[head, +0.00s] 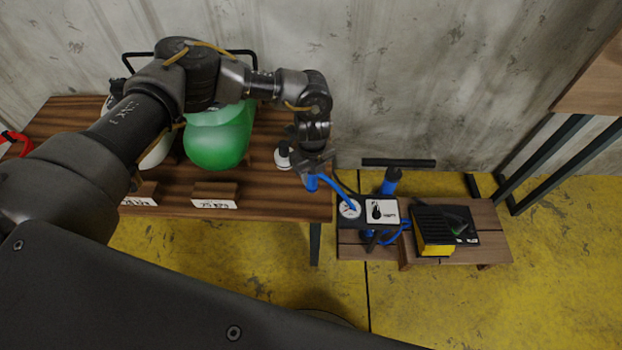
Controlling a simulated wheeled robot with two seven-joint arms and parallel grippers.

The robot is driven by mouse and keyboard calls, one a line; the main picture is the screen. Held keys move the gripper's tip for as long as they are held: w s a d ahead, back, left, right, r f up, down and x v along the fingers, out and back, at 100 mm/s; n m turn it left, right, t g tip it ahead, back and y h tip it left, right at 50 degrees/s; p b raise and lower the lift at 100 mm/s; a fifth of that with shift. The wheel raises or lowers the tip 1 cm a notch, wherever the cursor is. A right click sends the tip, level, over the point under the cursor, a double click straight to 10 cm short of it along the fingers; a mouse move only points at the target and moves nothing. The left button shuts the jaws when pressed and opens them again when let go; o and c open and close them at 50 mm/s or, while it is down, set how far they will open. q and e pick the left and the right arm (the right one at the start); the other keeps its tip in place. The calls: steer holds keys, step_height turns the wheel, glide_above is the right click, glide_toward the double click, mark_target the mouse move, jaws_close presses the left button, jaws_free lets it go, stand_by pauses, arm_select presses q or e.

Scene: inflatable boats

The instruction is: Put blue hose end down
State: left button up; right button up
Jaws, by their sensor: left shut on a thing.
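My left gripper (312,165) is at the right edge of the wooden table, shut on the blue hose end (312,183). The blue hose (335,189) runs from it down and right toward a pump unit with a round gauge (349,208) on a low wooden bench. The gripper holds the hose end near the table's right edge; whether it touches the table is not clear. A white round fitting (283,157) stands on the table just left of the gripper. My right gripper is not in view.
A green inflatable (218,140) lies on the table (270,200), partly behind my arm, with labelled blocks (214,197) in front.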

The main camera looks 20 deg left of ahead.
mark_target(311, 179)
arm_select(q)
steer(key=shift+w+f, duration=0.1)
steer(key=shift+f, duration=0.1)
step_height(311, 179, down, 3)
steer(key=shift+w+a+f, duration=0.1)
steer(key=shift+w, duration=0.05)
steer(key=shift+c, duration=0.3)
steer(key=o, duration=1.1)
step_height(311, 179, up, 12)
steer(key=shift+r, duration=0.1)
